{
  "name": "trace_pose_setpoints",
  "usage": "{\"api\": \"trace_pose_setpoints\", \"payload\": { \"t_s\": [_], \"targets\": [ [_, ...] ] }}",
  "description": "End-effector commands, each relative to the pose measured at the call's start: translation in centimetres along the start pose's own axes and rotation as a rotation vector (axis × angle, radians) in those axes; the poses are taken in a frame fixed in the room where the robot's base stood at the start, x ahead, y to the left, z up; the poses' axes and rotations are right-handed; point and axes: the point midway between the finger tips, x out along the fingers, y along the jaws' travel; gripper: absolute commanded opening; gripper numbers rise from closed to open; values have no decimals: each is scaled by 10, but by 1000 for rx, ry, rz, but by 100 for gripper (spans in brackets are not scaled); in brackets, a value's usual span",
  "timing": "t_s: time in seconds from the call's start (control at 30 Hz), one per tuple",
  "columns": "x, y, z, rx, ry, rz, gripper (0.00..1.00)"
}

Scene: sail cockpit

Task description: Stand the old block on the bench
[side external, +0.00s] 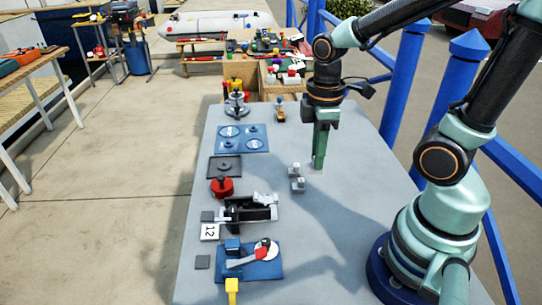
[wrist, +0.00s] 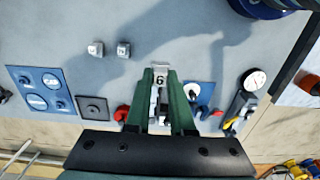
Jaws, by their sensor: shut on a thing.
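In the wrist view my gripper (wrist: 160,86) is shut on a small pale grey piece marked with a dark 6, which I take as the old block (wrist: 160,68). It sits between the fingertips, partly covered by them. In the side view the fingers hide it, and I cannot tell whether it touches the bench.
Two small grey pieces (side external: 297,177) stand near the fingertips. A red knob (side external: 222,187), a black fixture (side external: 237,212), a card marked 12 (side external: 209,232) and a blue plate with a dial (side external: 262,268) line the left side. The bench's front right is clear.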

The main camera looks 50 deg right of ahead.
Motion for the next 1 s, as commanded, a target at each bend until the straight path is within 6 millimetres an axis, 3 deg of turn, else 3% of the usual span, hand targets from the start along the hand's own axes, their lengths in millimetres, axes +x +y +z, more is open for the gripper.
{"api": "trace_pose_setpoints", "payload": {
  "t_s": [0.2, 0.4, 1.0],
  "targets": [
    [52, -2, 1, 0, -7, -7, 0],
    [84, -1, 1, 0, -4, -5, 0],
    [130, 0, 0, 0, -2, -2, 0]
  ]
}}
